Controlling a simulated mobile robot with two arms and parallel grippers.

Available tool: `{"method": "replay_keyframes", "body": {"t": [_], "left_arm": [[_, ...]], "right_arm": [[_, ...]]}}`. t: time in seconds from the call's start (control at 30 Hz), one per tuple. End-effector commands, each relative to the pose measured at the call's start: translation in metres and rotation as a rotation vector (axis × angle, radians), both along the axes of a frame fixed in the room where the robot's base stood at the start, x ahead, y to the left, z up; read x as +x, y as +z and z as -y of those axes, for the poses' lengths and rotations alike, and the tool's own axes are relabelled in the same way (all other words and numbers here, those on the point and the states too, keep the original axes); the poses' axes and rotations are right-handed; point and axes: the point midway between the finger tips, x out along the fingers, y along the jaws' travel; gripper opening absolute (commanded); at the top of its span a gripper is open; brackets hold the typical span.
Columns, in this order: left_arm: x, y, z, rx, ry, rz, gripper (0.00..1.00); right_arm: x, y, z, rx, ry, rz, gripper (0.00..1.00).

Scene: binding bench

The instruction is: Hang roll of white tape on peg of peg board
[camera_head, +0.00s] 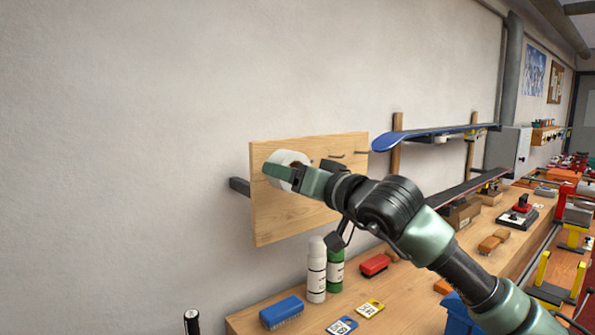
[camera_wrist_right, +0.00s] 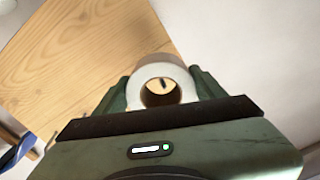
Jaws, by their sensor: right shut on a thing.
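The roll of white tape (camera_head: 288,159) is at the upper left of the wooden peg board (camera_head: 275,222) in the head view. My right gripper (camera_head: 285,177) is shut on the roll. In the right wrist view, the roll (camera_wrist_right: 162,71) sits between the two green fingers (camera_wrist_right: 160,90). Its hole faces the camera, and a small dark peg shows through it against the board (camera_wrist_right: 75,50). I cannot tell whether the peg reaches into the hole. Other pegs (camera_head: 336,155) stick out farther right on the board. My left gripper is not in view.
A blue ski (camera_head: 425,136) rests on a wall rack at right. The wall left of the board is clear.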

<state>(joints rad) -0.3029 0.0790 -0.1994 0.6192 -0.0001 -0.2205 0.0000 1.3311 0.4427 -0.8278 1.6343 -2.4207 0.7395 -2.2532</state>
Motion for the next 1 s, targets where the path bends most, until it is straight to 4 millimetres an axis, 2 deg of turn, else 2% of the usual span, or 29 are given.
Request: {"method": "replay_keyframes", "body": {"t": [0.33, 0.6, 0.7, 1.0], "left_arm": [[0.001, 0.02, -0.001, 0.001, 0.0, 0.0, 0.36], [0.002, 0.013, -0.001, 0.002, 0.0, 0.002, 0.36], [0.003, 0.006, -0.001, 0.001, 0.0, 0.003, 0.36], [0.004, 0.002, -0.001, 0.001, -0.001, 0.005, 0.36]], "right_arm": [[0.02, 0.001, -0.015, 0.0, 0.001, -0.001, 0.38], [0.034, -0.006, -0.025, -0.001, 0.001, 0.001, 0.38], [0.034, -0.011, -0.025, -0.001, 0.001, 0.001, 0.38], [0.034, -0.012, -0.025, 0.0, 0.0, 0.0, 0.38]]}}
